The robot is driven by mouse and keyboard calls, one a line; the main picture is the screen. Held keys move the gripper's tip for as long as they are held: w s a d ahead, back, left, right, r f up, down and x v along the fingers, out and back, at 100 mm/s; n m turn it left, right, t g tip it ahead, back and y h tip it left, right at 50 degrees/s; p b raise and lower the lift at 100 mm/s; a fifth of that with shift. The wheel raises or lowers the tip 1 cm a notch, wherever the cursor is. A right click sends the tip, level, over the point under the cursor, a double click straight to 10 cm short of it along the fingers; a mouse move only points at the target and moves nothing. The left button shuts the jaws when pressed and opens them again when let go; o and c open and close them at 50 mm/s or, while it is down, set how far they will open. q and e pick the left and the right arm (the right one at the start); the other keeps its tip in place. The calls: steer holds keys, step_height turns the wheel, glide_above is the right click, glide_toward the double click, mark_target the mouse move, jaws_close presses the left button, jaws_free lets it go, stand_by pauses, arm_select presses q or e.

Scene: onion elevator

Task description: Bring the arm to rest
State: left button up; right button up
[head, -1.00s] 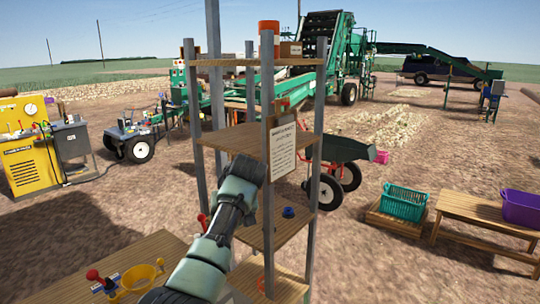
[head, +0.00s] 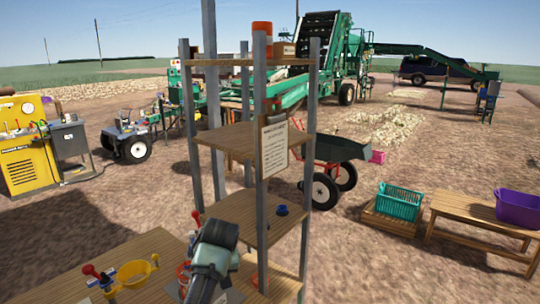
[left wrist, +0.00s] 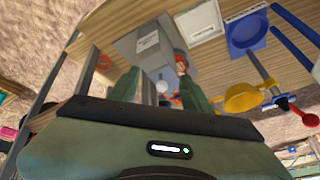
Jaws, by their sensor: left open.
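My left arm (head: 212,262) comes in at the bottom of the head view, low in front of the wooden shelf rack (head: 238,137) and over the right end of the workbench (head: 60,287). Its gripper fingers are not clear in the head view. In the left wrist view the left gripper (left wrist: 160,88) shows two green fingers standing apart, with no held object visible between them. A grey box and a small orange-red item lie beyond them; I cannot tell how far. My right gripper is not in view.
A yellow bowl (head: 133,273) and a red-knobbed lever (head: 97,277) are on the bench left of my arm. A blue square tray (left wrist: 247,32) shows in the wrist view. A teal crate (head: 399,202) and a purple tub (head: 518,206) stand right. Bare ground lies between.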

arm_select(q)
steer(key=s+a+f+m+h, duration=0.1)
steer(key=s+a+f, duration=0.2)
steer(key=s+f, duration=0.6)
steer(key=s+a+f+m, duration=0.15)
steer(key=s+f, duration=0.35)
steer(key=s, duration=0.7)
steer(key=s+r+m+g+h, duration=0.1)
steer(key=s+r+m+h, duration=0.15)
steer(key=s, duration=1.85)
step_height(320, 180, down, 32)
steer(key=s+g+b, duration=0.1)
steer(key=s+b, duration=0.1)
steer(key=b, duration=0.3)
steer(key=s+a+f+g+b, duration=0.1)
steer(key=s+a+f+b, duration=0.1)
steer(key=s+f, duration=1.4)
steer(key=shift+s+a+f+g+y+b, duration=0.3)
steer(key=shift+a+f+y, duration=0.15)
steer(key=shift+a+f, duration=0.4)
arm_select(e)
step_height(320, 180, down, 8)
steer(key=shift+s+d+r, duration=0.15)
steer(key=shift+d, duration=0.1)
